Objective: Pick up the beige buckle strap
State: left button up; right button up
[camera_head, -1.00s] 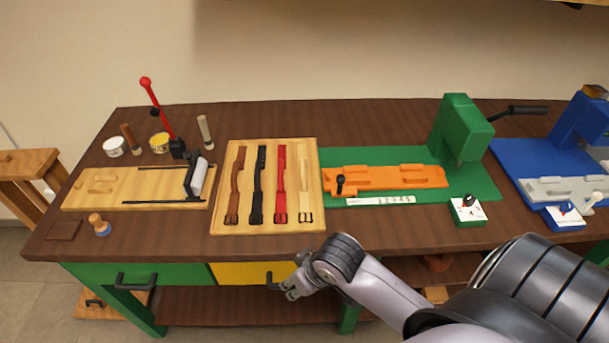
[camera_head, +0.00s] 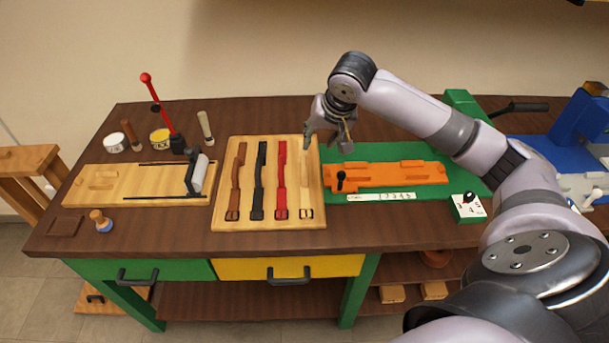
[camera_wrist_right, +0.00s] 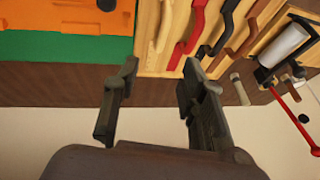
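The beige buckle strap (camera_head: 305,185) lies on the light wooden board (camera_head: 268,222), rightmost of the straps, with its buckle toward the front edge. Its far end is close to my right gripper in the head view. My right gripper (camera_head: 327,138) is over the back right corner of the board, fingers spread apart and empty. The right wrist view shows its two open fingers (camera_wrist_right: 152,105) with nothing between them, and the beige strap (camera_wrist_right: 165,25) ahead of them. My left gripper is not in view.
Red (camera_head: 280,180), black (camera_head: 258,180) and brown (camera_head: 237,180) straps lie left of the beige one. An orange fixture (camera_head: 385,174) on a green base stands close to the right. A roller press (camera_head: 197,175) is at the left. The space above the board's front is clear.

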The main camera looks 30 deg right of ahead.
aim_at(305, 163)
jog(key=p+x, duration=0.2)
jog(key=x, duration=0.9)
jog(key=shift+w+f, duration=0.5)
jog(key=shift+f, duration=0.15)
jog(key=p+x, duration=0.1)
jog(key=x, duration=0.2)
jog(key=shift+w+a+f, duration=0.1)
jog(key=shift+w, duration=0.05)
jog(key=shift+w+f, duration=0.2)
jog(key=shift+f, duration=0.3)
jog(key=shift+c, duration=0.4)
grip_shut()
